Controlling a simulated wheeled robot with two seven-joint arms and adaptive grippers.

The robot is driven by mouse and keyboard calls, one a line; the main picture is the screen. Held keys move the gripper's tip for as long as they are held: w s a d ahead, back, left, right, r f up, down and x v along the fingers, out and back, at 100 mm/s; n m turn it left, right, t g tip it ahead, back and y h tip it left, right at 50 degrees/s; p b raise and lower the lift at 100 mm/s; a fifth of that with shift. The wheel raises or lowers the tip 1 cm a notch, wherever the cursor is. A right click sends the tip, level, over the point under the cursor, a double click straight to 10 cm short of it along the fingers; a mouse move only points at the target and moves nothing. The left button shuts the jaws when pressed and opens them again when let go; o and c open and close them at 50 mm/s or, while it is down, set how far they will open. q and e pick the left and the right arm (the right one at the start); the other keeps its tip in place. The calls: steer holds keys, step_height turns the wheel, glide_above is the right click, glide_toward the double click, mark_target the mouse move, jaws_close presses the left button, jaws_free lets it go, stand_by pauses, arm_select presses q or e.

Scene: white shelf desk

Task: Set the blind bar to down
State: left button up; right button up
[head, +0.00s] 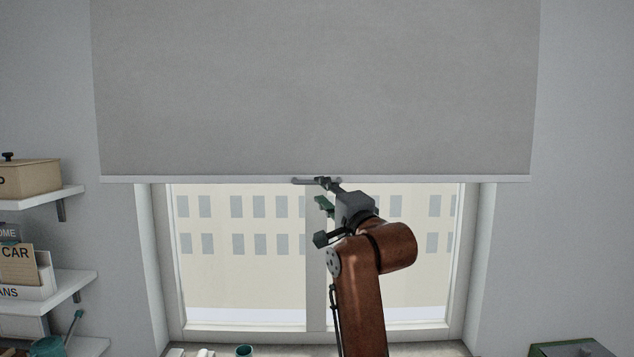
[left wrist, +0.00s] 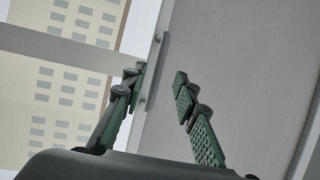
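The grey roller blind (head: 315,90) hangs over the upper part of the window, with the pale blind bar (head: 200,180) level along its lower edge. A small handle (head: 302,181) sits at the middle of the bar. My left gripper (head: 324,192) is at this handle, with one finger in front of it and the other lower. In the left wrist view my left gripper (left wrist: 160,75) has its two green-padded fingers spread apart. The bar (left wrist: 152,50) passes between or behind them, close to the left finger; contact cannot be told. My right gripper is not in view.
The window (head: 250,290) below the bar is uncovered and shows a building outside. Wall shelves (head: 50,200) with boxes stand at the left. A teal cup (head: 244,351) is on the surface below, and a green box (head: 570,348) is at the lower right.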

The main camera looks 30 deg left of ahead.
mark_target(314, 183)
arm_select(q)
steer(key=p+x, duration=0.1)
steer(key=x, duration=0.2)
steer(key=p+x, duration=0.1)
steer(key=x, duration=0.3)
steer(key=shift+w+d+p, duration=0.15)
steer(key=shift+w+p, duration=0.15)
steer(key=shift+p, duration=0.1)
steer(key=shift+c, duration=0.5)
jaws_close()
